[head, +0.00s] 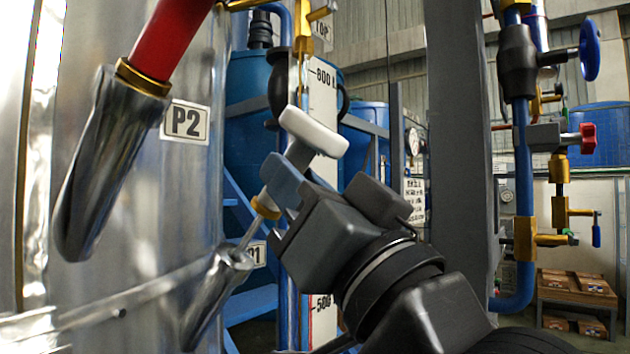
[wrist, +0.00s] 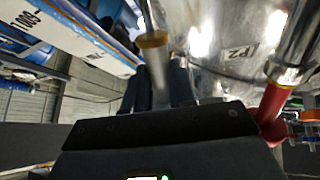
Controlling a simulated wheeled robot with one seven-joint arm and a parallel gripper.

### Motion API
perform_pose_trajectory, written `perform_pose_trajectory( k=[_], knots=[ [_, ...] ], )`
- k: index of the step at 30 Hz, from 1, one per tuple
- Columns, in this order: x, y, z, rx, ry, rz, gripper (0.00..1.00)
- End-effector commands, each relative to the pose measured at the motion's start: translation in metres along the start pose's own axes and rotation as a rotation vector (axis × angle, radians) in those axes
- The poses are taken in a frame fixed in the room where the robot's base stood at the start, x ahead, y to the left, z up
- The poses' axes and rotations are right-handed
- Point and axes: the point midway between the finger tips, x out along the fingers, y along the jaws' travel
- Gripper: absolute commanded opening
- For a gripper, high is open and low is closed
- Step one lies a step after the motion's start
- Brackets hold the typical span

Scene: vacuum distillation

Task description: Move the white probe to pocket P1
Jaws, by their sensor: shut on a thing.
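The white probe (head: 313,131) is tilted, its white head up and right and its brass collar and thin metal stem pointing down-left. My gripper (head: 283,184) is shut on the probe's body below the head. In the wrist view the probe (wrist: 157,78) lies between the two dark fingers of my gripper (wrist: 158,85). Pocket P1 (head: 212,294) is a slanted metal tube on the vessel, its label partly hidden. The stem's lower end meets the mouth of P1 in the head view, with the collar clear above it. How far the stem is inside, I cannot tell.
A red probe (head: 172,42) sits in pocket P2 (head: 104,165) at upper left, beside the P2 label (head: 186,122). The shiny vessel (head: 150,240) fills the left. A grey post (head: 460,150) and blue pipes with valves (head: 520,140) stand on the right.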

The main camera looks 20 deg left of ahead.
Motion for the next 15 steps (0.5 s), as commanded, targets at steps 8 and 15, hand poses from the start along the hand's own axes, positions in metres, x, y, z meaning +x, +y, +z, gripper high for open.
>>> perform_pose_trajectory(
  k=[8, 15],
  knots=[
    [0.000, 0.000, 0.007, 0.000, 0.000, 0.000, 0.00],
    [0.000, 0.000, 0.013, 0.000, -0.001, 0.000, 0.00]
  ],
)
